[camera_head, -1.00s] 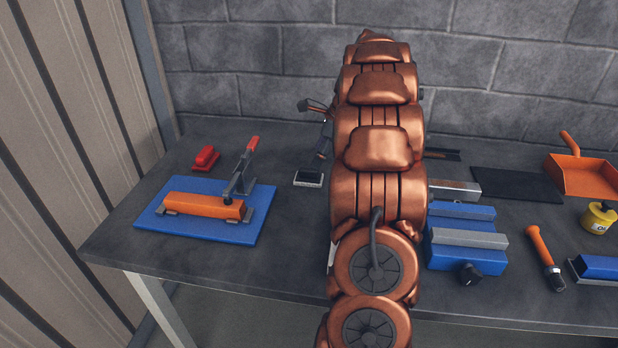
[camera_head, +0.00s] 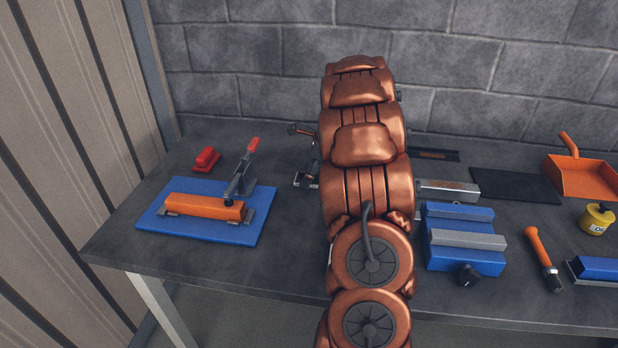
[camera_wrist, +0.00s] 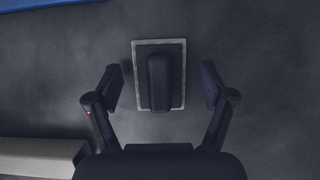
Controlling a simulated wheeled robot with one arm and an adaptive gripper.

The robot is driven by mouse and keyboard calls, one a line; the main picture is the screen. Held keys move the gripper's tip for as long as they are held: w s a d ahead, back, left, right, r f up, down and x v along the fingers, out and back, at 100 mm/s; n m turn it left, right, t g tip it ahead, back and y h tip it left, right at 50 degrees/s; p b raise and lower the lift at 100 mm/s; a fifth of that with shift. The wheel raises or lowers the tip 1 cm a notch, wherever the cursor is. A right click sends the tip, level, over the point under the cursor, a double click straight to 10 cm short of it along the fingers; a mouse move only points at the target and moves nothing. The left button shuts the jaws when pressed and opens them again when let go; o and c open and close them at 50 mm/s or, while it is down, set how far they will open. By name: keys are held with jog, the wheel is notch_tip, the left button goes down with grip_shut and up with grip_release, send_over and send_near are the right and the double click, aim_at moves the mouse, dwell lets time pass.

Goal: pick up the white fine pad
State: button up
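The white fine pad (camera_head: 299,181) lies on the bench, to the right of the blue board, and is partly covered by my gripper in the head view. In the wrist view the pad (camera_wrist: 174,48) has a pale rectangular rim and a dark raised grip along its middle. My gripper (camera_wrist: 162,86) is open, with one finger on each side of the pad and a visible gap on both sides. Nothing is held. The head view shows only part of my gripper beside my arm, and the height of the fingertips above the bench is hard to tell.
A blue board (camera_head: 181,230) with a clamped orange bar (camera_head: 203,206) and a red block (camera_head: 206,160) lie left. A blue vise (camera_head: 463,255), metal bar (camera_head: 448,190), black mat (camera_head: 515,184), orange dustpan (camera_head: 582,177) and yellow can (camera_head: 597,219) are right.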

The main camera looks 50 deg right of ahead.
aim_at(305, 169)
jog(key=c, duration=1)
jog(key=shift+r+b, duration=0.35)
jog(key=shift+r, duration=1.45)
jog(key=s+a, duration=0.1)
jog(key=a, duration=0.4)
jog(key=s+a+r+b, duration=0.1)
jog(key=s+a, duration=0.1)
jog(key=a, duration=0.3)
jog(key=s+a+b, duration=0.1)
jog(key=s+a, duration=0.1)
jog(key=a, duration=0.3)
jog(key=shift+s+r, duration=0.15)
jog(key=shift+r, duration=0.1)
